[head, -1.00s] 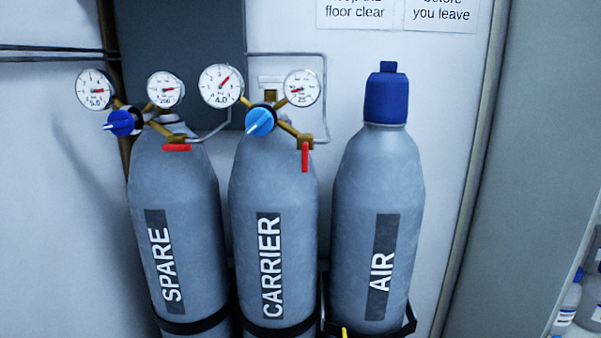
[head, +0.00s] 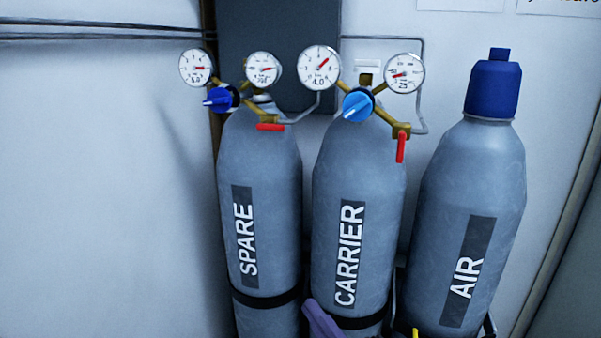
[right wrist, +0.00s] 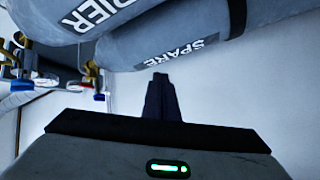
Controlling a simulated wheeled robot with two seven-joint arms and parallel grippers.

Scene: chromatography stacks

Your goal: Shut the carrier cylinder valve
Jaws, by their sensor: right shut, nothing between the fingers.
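The grey CARRIER cylinder (head: 335,185) stands in the middle of the head view. Its fittings carry a light blue knob (head: 358,104), two round gauges (head: 320,67) and (head: 404,73), and a red lever (head: 400,148) hanging straight down from a brass body. Which part is the cylinder valve itself is not clear. A purplish tip of my right gripper (head: 322,320) shows low in front of CARRIER, below its fittings. In the right wrist view its dark fingers (right wrist: 161,95) are together, with nothing between them. My left gripper is not in view.
The SPARE cylinder (head: 283,165) stands to the left, with a dark blue knob (head: 221,98) and a red lever (head: 270,127) lying level. The AIR cylinder (head: 495,165), capped blue, stands to the right. Thin pipes run along the wall. Space left of SPARE is clear.

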